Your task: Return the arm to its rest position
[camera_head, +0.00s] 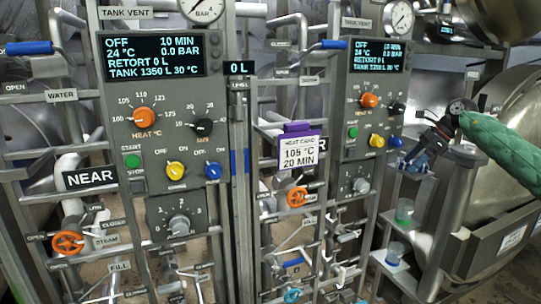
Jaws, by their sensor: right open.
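My right arm (505,148) comes in from the right in a green sleeve. My right gripper (418,150) is at its end, in front of the right side of the far control panel. The gripper is open, and I see nothing held in it. It is small and dark here, so its distance from the panel's edge is hard to tell. My left arm and left gripper are not in view.
The near panel (150,88) and the far panel (377,85) carry knobs and buttons. A purple-topped heat card (299,150) hangs between them. Pipes and orange valve wheels (67,243) stand below. A steel vessel (500,95) fills the right; cups (404,211) sit on small shelves.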

